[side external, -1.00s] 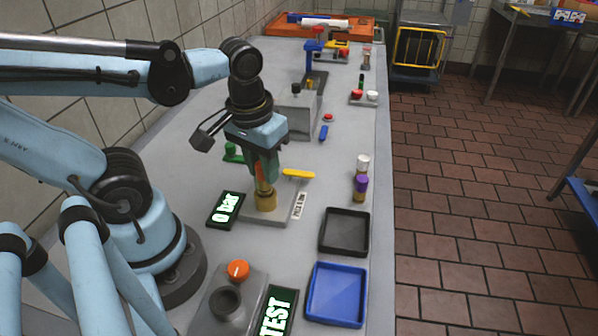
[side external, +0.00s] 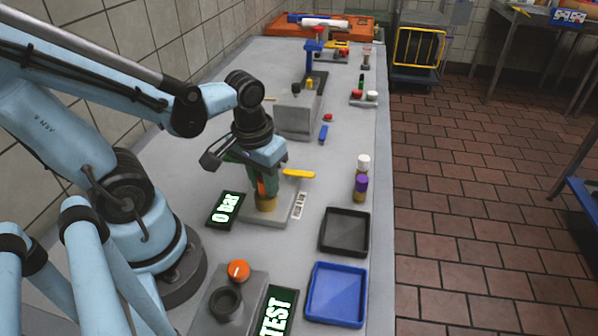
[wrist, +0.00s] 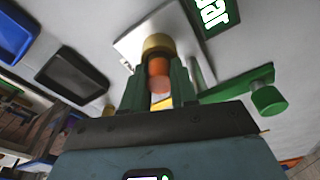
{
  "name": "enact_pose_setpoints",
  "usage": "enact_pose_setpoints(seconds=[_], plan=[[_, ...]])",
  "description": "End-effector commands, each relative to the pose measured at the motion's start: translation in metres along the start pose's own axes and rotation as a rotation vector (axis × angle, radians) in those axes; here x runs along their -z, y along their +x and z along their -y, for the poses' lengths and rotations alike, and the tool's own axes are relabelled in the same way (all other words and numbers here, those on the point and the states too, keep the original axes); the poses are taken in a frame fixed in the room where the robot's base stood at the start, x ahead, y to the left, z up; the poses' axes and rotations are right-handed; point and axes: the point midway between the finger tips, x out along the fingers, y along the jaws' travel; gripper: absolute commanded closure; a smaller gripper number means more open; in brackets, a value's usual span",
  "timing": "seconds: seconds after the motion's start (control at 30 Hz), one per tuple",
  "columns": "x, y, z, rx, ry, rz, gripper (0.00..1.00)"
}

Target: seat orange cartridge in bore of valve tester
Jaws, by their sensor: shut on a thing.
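The orange cartridge (wrist: 159,72) is upright between the green fingers of my gripper (wrist: 160,92), which is shut on it. In the side view the cartridge (side external: 261,187) shows below my gripper (side external: 264,182), directly over the brass bore (side external: 266,203) of the valve tester. Its lower end appears to be inside the brass bore (wrist: 157,43); how deep is hidden. The tester's base plate (side external: 284,213) is grey. A yellow lever (side external: 299,174) is on its right, and a green handle with a knob (wrist: 268,97) shows in the wrist view.
A display reading 0 bar (side external: 226,210) lies left of the tester. A black tray (side external: 345,232) and a blue tray (side external: 336,294) stand to the right front. A grey block (side external: 297,115) stands behind.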

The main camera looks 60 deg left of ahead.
Motion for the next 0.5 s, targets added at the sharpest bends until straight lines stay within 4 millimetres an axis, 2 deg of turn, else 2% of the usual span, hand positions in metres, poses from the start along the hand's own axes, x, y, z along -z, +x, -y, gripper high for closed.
enact_pose_setpoints(seconds=[0.27,0.3,0.43,0.5], plan=[[-0.0002,0.0031,-0.0001,0.000,0.000,0.000,1.00],[-0.0002,0.0034,-0.0001,0.000,0.000,0.000,0.70],[-0.0003,0.0032,-0.0001,0.000,0.000,0.000,0.50],[-0.0003,0.0031,0.0000,0.000,0.000,0.000,0.47]])
